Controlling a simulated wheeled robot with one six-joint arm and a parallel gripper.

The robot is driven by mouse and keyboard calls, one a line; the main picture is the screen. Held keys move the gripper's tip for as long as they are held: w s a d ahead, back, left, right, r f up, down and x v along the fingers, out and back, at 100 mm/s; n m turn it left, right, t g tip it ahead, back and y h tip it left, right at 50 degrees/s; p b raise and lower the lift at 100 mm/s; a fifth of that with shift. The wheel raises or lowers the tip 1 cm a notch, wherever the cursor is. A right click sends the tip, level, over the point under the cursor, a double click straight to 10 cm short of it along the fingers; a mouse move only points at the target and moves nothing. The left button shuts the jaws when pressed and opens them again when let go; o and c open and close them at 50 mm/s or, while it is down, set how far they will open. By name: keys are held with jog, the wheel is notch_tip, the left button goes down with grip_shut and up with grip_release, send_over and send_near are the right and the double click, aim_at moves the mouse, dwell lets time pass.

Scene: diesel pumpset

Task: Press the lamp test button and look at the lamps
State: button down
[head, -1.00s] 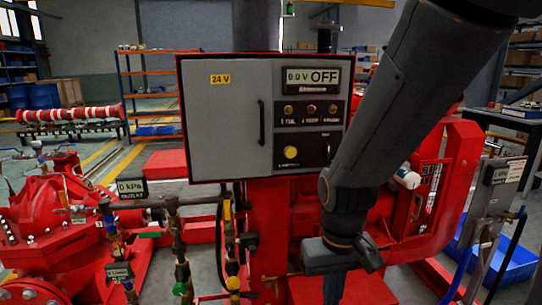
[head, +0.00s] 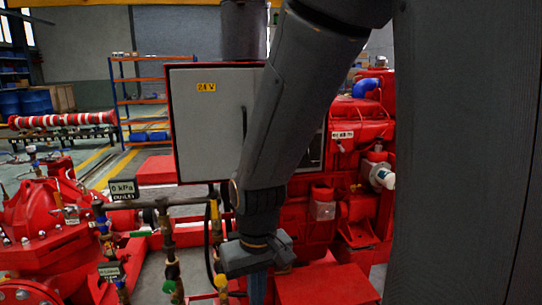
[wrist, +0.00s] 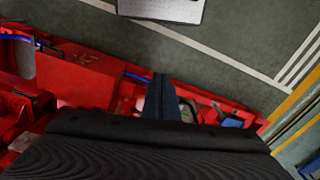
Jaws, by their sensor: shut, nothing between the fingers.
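The grey control panel (head: 208,130) in its red frame stands at the middle of the head view, with a yellow 24 V label at its upper left. My arm crosses its right part and hides the display, the lamps and the yellow lamp test button. Only a thin strip of the panel's right edge shows past the arm. My gripper (head: 257,290) hangs below the panel's lower edge, in front of the red engine frame. In the wrist view my gripper (wrist: 162,98) is shut and empty, above red machinery. No button or lamp shows there.
Pipes with valves and a 0 kPa gauge (head: 123,188) stand left of my gripper. The red pump (head: 40,225) is at the far left, the red engine (head: 360,130) at the right. A pale flat object (wrist: 165,9) lies at the wrist view's top edge.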

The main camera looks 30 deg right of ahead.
jog(key=w+d+r+m+t+p, duration=0.3)
jog(key=w+r+p, duration=0.1)
jog(key=w+r, duration=0.2)
jog(key=w+d+r+m+t+p, duration=0.2)
jog(key=w+d+r+m+p, duration=0.1)
jog(key=w+r, duration=0.3)
jog(key=w+d+r+m+t+h+p, duration=0.3)
jog(key=w+d+r+m+p, duration=0.1)
jog(key=d+r, duration=0.4)
jog(key=shift+d+r+m+h, duration=0.3)
jog(key=shift+d+m, duration=0.4)
jog(key=shift+d, duration=0.2)
jog(key=shift+w, duration=0.1)
jog(key=w+d+p, duration=0.2)
jog(key=w, duration=0.6)
jog(key=shift+w+d, duration=0.2)
jog(key=shift+w+d+p, duration=0.1)
jog(key=shift+w+p, duration=0.2)
jog(key=shift+w, duration=0.1)
